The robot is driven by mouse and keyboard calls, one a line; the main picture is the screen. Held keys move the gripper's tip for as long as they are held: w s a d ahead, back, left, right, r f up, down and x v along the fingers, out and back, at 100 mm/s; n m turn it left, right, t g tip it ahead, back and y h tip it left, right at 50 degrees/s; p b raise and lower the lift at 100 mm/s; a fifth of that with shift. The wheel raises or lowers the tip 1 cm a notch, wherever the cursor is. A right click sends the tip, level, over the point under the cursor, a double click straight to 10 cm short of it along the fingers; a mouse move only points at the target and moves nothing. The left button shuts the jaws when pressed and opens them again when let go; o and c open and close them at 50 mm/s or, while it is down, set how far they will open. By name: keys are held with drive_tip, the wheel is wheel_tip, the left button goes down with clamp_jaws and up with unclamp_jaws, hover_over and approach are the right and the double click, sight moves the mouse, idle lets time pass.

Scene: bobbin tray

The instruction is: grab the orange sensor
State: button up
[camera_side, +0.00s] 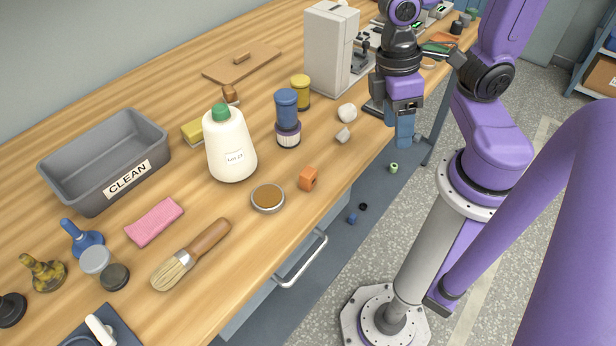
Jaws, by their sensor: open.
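The orange sensor (308,179) is a small orange block with a dark spot on its face. It sits on the wooden bench near the front edge, right of a round tin with a brown top (268,198). My gripper (398,128) is up and to the right of it in the picture, by the bench's front edge, pointing down. Its blue fingers are apart from the sensor. The fingers overlap in this view, and I see nothing held between them. The jaws are open.
A white bottle with a green cap (230,146), stacked blue and purple bobbins (287,115) and a small grey block (343,135) stand nearby. A brush (190,255) lies left of the tin. A grey CLEAN bin (152,137) is at the left. Bare wood surrounds the sensor.

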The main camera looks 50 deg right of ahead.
wheel_tip(320, 180, down, 3)
drive_tip(key=w+m+g+y, duration=0.2)
drive_tip(key=m+g, duration=0.2)
drive_tip(key=m, duration=0.3)
drive_tip(key=m+t+y, duration=0.5)
drive_tip(key=m+y, duration=0.7)
drive_tip(key=m, duration=0.7)
approach(312, 170)
drive_tip(key=v, duration=0.6)
drive_tip(key=shift+f, duration=0.35)
drive_tip(key=shift+w+f, duration=0.1)
drive_tip(key=x, duration=1.7)
drive_tip(key=shift+w+f, duration=0.1)
drive_tip(key=shift+f, duration=0.2)
drive_tip(key=c, duration=1)
